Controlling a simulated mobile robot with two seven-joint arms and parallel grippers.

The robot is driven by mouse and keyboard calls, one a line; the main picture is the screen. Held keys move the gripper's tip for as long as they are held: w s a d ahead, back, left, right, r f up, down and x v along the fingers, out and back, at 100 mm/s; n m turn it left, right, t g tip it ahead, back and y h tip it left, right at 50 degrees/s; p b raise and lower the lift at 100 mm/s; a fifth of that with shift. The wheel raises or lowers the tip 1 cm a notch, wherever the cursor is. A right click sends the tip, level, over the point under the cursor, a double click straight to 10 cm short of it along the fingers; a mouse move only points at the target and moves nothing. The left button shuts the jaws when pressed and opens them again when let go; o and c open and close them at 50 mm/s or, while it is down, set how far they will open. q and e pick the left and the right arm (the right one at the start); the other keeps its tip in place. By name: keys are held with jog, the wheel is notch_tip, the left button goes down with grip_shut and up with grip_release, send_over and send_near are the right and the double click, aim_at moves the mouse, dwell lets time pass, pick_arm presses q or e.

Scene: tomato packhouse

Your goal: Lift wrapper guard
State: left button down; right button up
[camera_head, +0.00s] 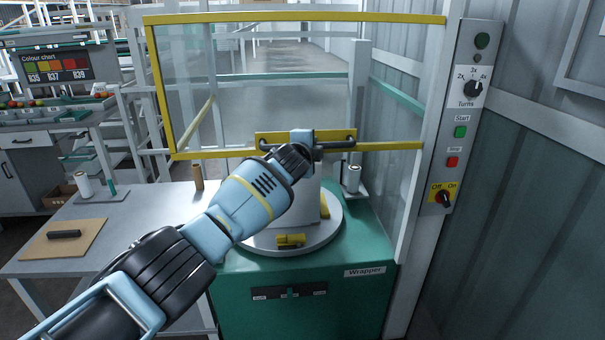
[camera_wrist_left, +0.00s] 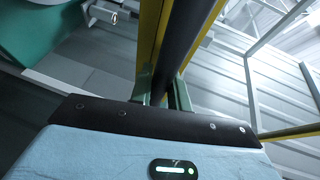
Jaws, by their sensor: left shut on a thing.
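The wrapper guard (camera_head: 163,95) is a clear panel in a yellow frame. Its lower bar hangs level above the turntable, leaving a gap below it. A black handle (camera_head: 342,146) is fixed on a yellow plate at the lower bar. My left gripper (camera_head: 309,150) is shut on this handle; my wrist partly hides the plate. In the left wrist view the dark handle bar (camera_wrist_left: 185,45) runs between the fingers of the gripper (camera_wrist_left: 163,92), beside the yellow frame (camera_wrist_left: 148,45). My right gripper is not in view.
The round turntable (camera_head: 325,232), with a grey block and yellow clamps, sits on the green wrapper base (camera_head: 350,295). A control panel (camera_head: 466,120) stands at right by a corrugated wall. A grey table (camera_head: 140,225) at left carries a brown board (camera_head: 62,240) and rolls.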

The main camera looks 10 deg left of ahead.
pick_arm(q)
notch_tip(320, 180, up, 11)
jog(key=shift+f, duration=0.1)
jog(key=shift+r, duration=0.8)
jog(key=c, duration=1.3)
grip_release()
